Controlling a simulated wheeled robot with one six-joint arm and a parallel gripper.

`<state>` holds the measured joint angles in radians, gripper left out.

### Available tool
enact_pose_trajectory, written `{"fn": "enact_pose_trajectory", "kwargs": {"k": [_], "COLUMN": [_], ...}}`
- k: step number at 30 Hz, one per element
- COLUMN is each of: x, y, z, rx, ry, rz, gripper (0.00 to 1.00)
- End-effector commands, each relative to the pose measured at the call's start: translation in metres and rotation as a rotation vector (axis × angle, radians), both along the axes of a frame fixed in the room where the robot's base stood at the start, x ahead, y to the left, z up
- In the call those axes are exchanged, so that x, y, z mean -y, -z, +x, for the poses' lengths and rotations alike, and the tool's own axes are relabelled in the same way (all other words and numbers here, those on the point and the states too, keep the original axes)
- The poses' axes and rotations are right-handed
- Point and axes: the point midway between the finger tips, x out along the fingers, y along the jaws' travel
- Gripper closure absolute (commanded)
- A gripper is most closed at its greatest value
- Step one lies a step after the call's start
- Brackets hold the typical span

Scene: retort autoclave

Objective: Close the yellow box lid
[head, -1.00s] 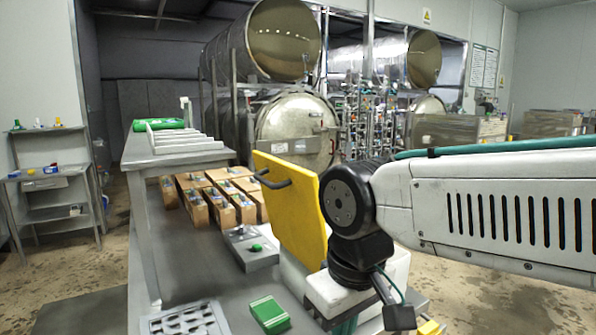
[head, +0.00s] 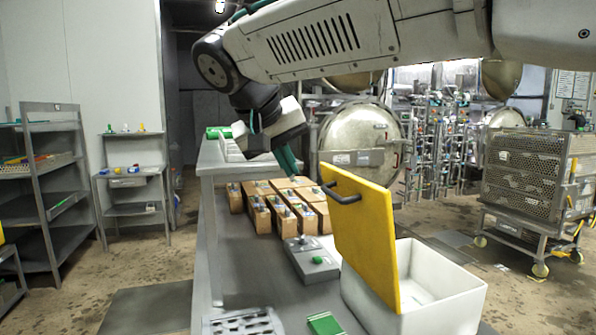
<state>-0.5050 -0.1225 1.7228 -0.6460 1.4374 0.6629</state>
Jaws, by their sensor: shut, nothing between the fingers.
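The yellow lid (head: 372,238) stands raised at the left side of the white box (head: 440,312), so the box is open. Its dark handle (head: 341,193) is near the top of the lid's left face. The box looks empty where I see into it; the lid hides part of its inside. My gripper (head: 288,162) is shut and empty. In the picture it is above and left of the lid, apart from the handle, over the cardboard boxes.
Several brown cardboard boxes (head: 262,216) stand on the grey table (head: 245,275). A grey control box with a green button (head: 312,262), a green block (head: 325,323) and a perforated tray (head: 243,322) are left of the white box. A raised shelf (head: 208,163) stands behind.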

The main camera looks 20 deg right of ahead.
Motion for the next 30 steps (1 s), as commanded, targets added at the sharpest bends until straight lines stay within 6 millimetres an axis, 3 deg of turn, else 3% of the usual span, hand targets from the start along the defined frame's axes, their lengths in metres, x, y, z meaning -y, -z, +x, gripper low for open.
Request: {"fn": "enact_pose_trajectory", "kwargs": {"k": [12,20,30], "x": [0.043,0.075,0.079], "y": [0.068,0.066,0.065], "z": [0.032,0.031,0.031], "rx": [-0.004,-0.003,-0.003], "ry": [0.001,0.001,-0.002], "rz": [-0.001,0.001,0.001], "gripper": [1.0,1.0,1.0]}}
